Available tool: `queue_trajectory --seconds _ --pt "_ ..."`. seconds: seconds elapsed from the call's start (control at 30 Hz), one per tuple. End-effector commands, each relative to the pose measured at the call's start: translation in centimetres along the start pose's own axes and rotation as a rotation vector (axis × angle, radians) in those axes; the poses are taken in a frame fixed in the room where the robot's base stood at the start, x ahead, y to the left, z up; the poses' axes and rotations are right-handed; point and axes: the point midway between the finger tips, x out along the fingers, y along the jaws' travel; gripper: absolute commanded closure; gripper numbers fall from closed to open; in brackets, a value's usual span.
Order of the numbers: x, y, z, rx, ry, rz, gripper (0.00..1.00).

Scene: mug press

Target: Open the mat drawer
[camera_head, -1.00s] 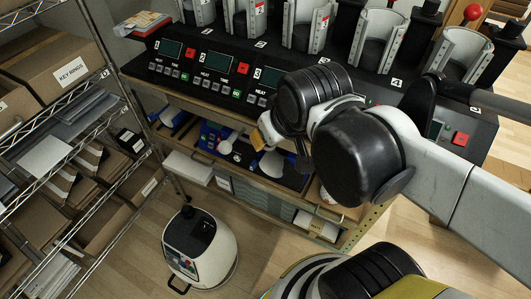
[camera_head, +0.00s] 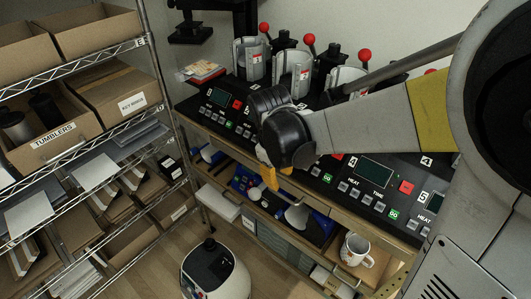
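My gripper (camera_head: 268,178) shows by its orange fingertips below the black wrist, in front of the press bench. The arm and wrist hide much of it, and I cannot tell whether it is open or shut. Under the bench top is a wooden shelf or drawer level (camera_head: 228,203) with blue and white items in it. Below it, at the lower right, a pale front (camera_head: 322,276) carries a small label that I cannot read surely; this may be the mat drawer. The gripper appears above and left of it. I see no clear contact with a handle.
A row of presses with red-knobbed levers stands on the black bench (camera_head: 222,112). A printed white mug (camera_head: 357,250) stands at the right below the bench top. A wire rack (camera_head: 160,110) with boxes is at left. A white rounded machine (camera_head: 216,272) stands on the floor.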

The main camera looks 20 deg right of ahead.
Motion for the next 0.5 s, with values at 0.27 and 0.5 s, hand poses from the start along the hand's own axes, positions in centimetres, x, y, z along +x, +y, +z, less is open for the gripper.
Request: queue_trajectory --seconds 0.27,0.5 --pt "5.7 0.0 0.0 0.003 0.002 0.001 0.68" --pt "9.2 0.0 0.0 0.003 0.002 0.001 0.68"
